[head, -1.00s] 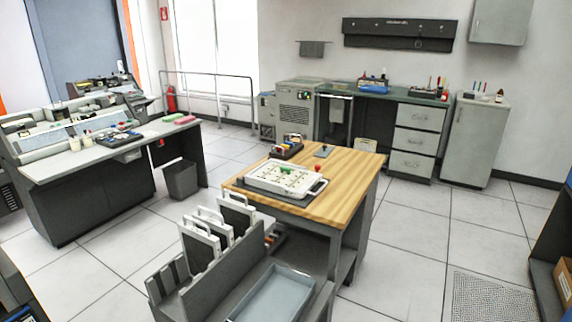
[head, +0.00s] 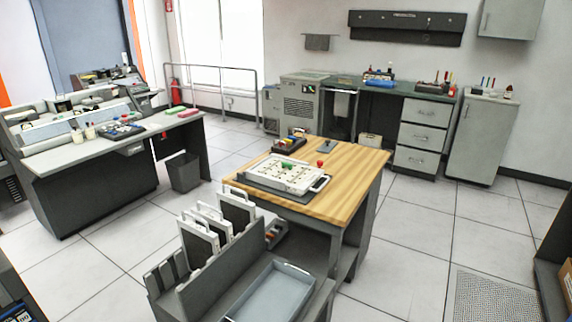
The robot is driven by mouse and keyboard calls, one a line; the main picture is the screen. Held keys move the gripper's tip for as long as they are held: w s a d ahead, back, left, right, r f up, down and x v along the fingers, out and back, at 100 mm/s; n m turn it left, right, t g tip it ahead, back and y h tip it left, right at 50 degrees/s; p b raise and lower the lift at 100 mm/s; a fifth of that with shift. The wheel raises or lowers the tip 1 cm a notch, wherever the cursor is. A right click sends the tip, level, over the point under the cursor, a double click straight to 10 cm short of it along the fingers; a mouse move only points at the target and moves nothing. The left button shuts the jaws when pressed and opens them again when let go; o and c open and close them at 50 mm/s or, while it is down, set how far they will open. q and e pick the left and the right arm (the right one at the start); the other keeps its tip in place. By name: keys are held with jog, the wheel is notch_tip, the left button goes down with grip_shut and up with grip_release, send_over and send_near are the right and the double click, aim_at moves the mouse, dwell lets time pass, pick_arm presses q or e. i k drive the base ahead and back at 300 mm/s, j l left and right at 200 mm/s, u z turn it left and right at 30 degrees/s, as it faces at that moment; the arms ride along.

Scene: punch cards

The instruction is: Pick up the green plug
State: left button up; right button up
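The green plug (head: 287,166) is a small green spot on the white plugboard panel (head: 265,176), which lies on the wooden-topped table (head: 350,165) in the middle of the view. A small red plug (head: 320,163) shows at the panel's right back corner. At this size I cannot tell whether the green plug sits in a hole or lies on the surface. Neither of my grippers is in view.
A dark tray with coloured pieces (head: 289,144) and a small grey item (head: 327,146) stand at the table's back. A grey rack with white-framed panels (head: 238,212) and a shallow tray (head: 272,290) stand in front.

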aim_at(284, 163)
jog(key=i+l+u, duration=0.1)
jog(key=i+l, duration=0.15)
jog(key=i+l+u, duration=0.1)
jog(key=i+l, duration=0.15)
jog(key=l, duration=0.15)
jog(key=i+l, duration=0.25)
jog(key=i+l+u, duration=0.15)
jog(key=l, duration=0.3)
jog(key=i+l+u, duration=0.1)
jog(key=i+l, duration=0.2)
jog(key=i+l+u, duration=0.1)
jog(key=l, duration=0.35)
jog(key=i, duration=0.1)
